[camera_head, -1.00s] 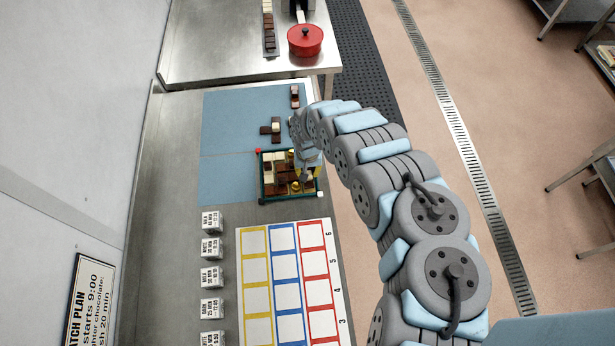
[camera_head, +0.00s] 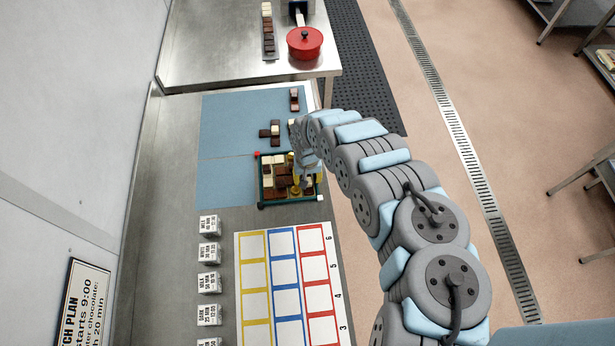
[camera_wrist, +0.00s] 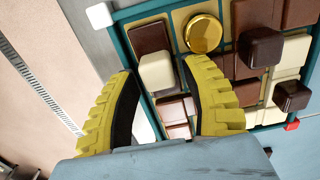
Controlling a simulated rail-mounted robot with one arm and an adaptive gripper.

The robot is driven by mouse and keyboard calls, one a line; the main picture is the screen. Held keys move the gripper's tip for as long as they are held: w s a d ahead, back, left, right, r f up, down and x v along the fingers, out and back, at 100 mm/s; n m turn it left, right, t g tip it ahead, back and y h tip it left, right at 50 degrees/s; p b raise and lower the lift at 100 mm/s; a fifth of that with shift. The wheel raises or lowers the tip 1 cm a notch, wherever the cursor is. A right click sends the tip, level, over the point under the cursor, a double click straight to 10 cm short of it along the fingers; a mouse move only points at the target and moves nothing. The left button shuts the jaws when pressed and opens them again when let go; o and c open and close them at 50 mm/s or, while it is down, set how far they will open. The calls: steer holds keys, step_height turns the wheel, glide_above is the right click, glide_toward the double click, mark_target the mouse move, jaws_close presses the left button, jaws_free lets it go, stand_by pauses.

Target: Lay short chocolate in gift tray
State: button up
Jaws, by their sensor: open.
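The gift tray (camera_head: 263,197) has a dark green rim and holds brown and cream chocolates and a gold coin-like piece (camera_wrist: 203,34). Its rim also shows in the wrist view (camera_wrist: 146,12). My gripper (camera_wrist: 165,95) has yellow ribbed fingers with dark pads. It is open over the tray's corner. A cream-topped chocolate (camera_wrist: 157,71) stands near the fingertips, and pinkish-brown pieces (camera_wrist: 175,112) lie between the fingers. I cannot tell whether the fingers touch any of them. In the head view my arm hides part of the tray's right side.
Loose chocolates (camera_head: 270,132) lie on the blue mat (camera_head: 228,122) beyond the tray. A colour-framed card (camera_head: 288,285) and several small white label blocks (camera_head: 209,253) are nearer. A red pot (camera_head: 305,42) and a strip of chocolates (camera_head: 268,32) stand on the far table.

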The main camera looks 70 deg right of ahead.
steer(key=shift+r, duration=0.1)
step_height(320, 180, up, 12)
steer(key=shift+p, duration=0.4)
stand_by(0.6)
